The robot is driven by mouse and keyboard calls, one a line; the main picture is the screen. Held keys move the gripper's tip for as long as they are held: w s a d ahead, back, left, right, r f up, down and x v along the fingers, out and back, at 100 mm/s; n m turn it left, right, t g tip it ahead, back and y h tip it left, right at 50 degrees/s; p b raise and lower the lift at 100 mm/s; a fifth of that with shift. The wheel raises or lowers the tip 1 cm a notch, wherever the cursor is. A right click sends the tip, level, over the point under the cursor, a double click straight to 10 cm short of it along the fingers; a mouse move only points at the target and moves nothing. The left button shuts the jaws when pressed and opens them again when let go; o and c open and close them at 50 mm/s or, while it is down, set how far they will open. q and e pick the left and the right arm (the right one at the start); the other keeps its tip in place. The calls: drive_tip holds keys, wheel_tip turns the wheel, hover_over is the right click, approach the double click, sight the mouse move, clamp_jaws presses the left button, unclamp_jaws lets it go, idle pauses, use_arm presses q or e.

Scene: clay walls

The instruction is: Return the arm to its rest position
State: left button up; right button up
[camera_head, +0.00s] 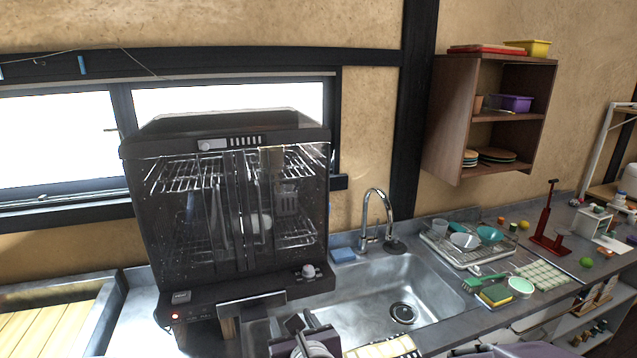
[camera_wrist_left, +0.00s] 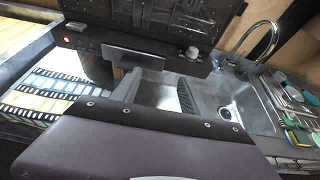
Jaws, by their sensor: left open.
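My left gripper (camera_head: 303,322) shows at the bottom of the head view, low in front of the sink and the dishwasher. In the left wrist view its two dark fingers (camera_wrist_left: 156,93) stand apart with nothing between them. The dishwasher (camera_head: 228,144) is a dark box with a see-through front. Wire racks and some dishes show dimly inside it. Its handle plate (camera_head: 251,298) lies beyond the fingers, and it also shows in the left wrist view (camera_wrist_left: 133,57). My right gripper is not in either view.
The metal sink (camera_head: 360,300) with its faucet (camera_head: 378,215) is right of the dishwasher. A dish rack (camera_head: 455,250), a sponge (camera_head: 495,295) and a red stand (camera_head: 549,225) crowd the right counter. A wooden shelf (camera_head: 445,120) hangs above. The sink basin is mostly clear.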

use_arm(q)
drive_tip(key=a+f+n+g+y, duration=0.3)
drive_tip(key=a+n+g+y, duration=0.15)
drive_tip(key=a, duration=0.95)
drive_tip(key=s+a+f+n+g, duration=0.5)
drive_tip(key=s+a+n, duration=0.2)
drive_tip(key=a, duration=0.1)
drive_tip(key=s+d+f+n+g+h, duration=0.1)
drive_tip(key=s+f+n+g+h, duration=0.35)
drive_tip(key=s+f+n, duration=0.4)
drive_tip(key=w+d+n+t+h, duration=0.1)
drive_tip(key=d+n+h, duration=0.3)
drive_tip(key=d+n, duration=0.4)
drive_tip(key=n+t, duration=0.1)
drive_tip(key=n, duration=0.3)
drive_tip(key=shift+w+d+f+n, duration=0.15)
drive_tip(key=shift+w+f+n, duration=0.15)
drive_tip(key=shift+n, duration=0.1)
